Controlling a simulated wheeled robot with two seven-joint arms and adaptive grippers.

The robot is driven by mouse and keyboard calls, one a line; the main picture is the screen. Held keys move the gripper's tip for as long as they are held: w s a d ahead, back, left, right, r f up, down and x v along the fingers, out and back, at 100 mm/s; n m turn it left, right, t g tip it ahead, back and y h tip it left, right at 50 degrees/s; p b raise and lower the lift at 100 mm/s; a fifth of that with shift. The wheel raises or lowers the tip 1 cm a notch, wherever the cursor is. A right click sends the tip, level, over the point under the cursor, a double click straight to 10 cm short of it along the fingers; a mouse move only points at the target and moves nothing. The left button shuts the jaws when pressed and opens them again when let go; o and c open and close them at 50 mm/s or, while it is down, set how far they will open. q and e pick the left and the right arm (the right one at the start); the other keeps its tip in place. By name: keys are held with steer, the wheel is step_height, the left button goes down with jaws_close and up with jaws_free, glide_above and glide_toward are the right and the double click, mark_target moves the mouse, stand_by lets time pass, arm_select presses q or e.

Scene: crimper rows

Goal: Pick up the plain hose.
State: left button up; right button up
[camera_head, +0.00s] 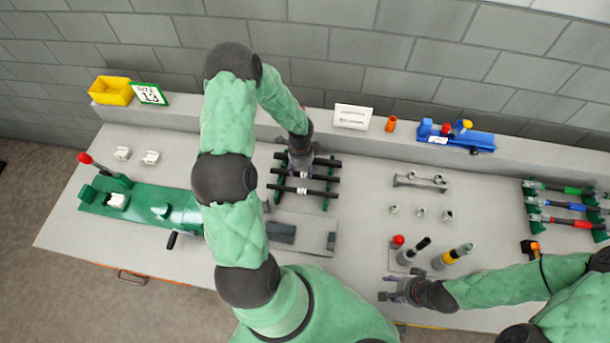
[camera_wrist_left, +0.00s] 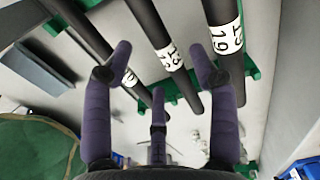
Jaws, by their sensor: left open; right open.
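Three black hoses lie in parallel across a rack with green supports (camera_head: 327,200) in the head view: a far hose (camera_head: 326,161), a middle hose (camera_head: 324,176) and a near hose (camera_head: 320,192). Each has a white label; I cannot tell which is the plain one. My left gripper (camera_head: 301,160) is open over the far part of this rack. In the left wrist view, the open fingers of my left gripper (camera_wrist_left: 160,72) face the hoses, with a middle hose (camera_wrist_left: 151,22) running between them. My right gripper (camera_head: 390,291) is open and empty near the table's front edge.
A green press (camera_head: 140,205) stands at left and a grey block (camera_head: 281,232) in front of the rack. Upright tools (camera_head: 450,257) stand near my right gripper. A rack at right holds colour-banded hoses (camera_head: 565,206). A raised ledge (camera_head: 260,123) runs behind.

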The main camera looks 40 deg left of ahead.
mark_target(302, 175)
arm_select(q)
step_height(302, 175, down, 4)
steer(key=shift+w+r, duration=0.1)
steer(key=shift+r, duration=0.05)
arm_select(e)
steer(key=shift+f, duration=0.25)
arm_select(q)
jaws_close()
steer(key=shift+r, duration=0.1)
